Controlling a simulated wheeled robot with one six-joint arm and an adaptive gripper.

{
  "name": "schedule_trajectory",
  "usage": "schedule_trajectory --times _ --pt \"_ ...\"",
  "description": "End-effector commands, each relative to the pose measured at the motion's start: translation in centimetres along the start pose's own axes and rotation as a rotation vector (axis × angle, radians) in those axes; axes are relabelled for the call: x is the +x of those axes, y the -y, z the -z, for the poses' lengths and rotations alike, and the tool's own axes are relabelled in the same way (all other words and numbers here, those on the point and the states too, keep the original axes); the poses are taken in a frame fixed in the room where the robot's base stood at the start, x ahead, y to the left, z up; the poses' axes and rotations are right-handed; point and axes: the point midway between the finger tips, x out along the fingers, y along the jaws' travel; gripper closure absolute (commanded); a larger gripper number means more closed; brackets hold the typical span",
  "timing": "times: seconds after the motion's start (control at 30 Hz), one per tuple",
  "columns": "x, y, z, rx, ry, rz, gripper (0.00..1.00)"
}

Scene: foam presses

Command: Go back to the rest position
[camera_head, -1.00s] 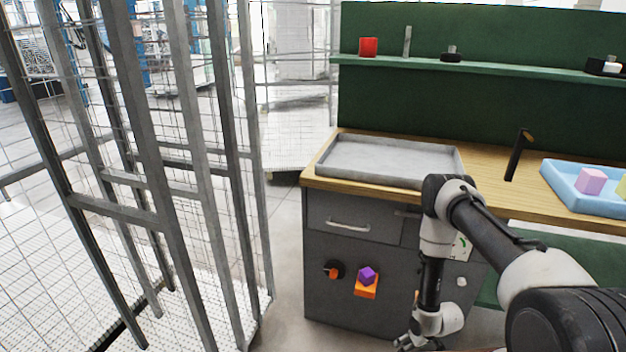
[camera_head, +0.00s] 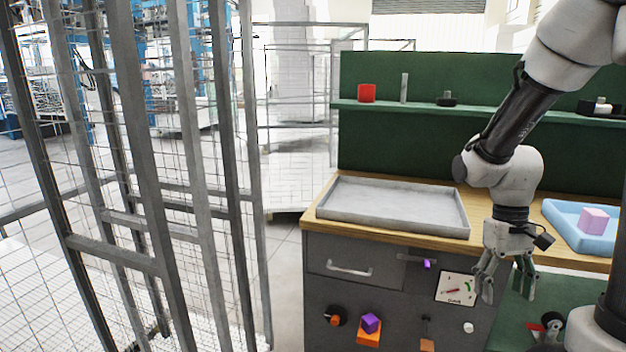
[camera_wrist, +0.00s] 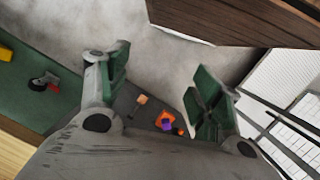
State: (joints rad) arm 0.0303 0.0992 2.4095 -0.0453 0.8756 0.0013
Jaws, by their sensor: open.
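My gripper (camera_head: 503,277) hangs from my raised arm in the head view, pointing down in front of the bench's front edge. Its fingers are spread apart with nothing between them. In the wrist view my gripper (camera_wrist: 160,95) also shows open and empty, with green pads on both fingers. Behind it is the wooden workbench (camera_head: 400,234) with a grey cabinet (camera_head: 335,290) below. Orange and purple parts (camera_head: 370,324) sit on the cabinet's front, and they show small between the fingers in the wrist view (camera_wrist: 166,121).
A grey tray (camera_head: 395,206) lies on the bench. A blue tray (camera_head: 575,232) with a pink cube (camera_head: 594,220) is at the right. A green shelf (camera_head: 480,112) holds a red container (camera_head: 367,93) and small items. A wire fence (camera_head: 175,220) stands at the left, with floor between.

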Motion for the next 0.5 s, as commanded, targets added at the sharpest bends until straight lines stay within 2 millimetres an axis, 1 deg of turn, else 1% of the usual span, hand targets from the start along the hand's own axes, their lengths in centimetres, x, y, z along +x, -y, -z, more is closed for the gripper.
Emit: schedule_trajectory --times 0.03,0.1,0.2,0.4,0.5 --pt "-1.7 0.2 -1.7 0.006 -0.034 0.005 0.35" --pt "-3.5 0.5 -3.8 0.013 -0.077 0.013 0.35" --pt "-5.7 0.9 -6.3 0.018 -0.165 0.024 0.35" --pt "-9.7 1.2 -9.6 0.018 -0.403 0.031 0.35" --pt "-11.5 1.2 -10.6 0.015 -0.505 0.030 0.35"
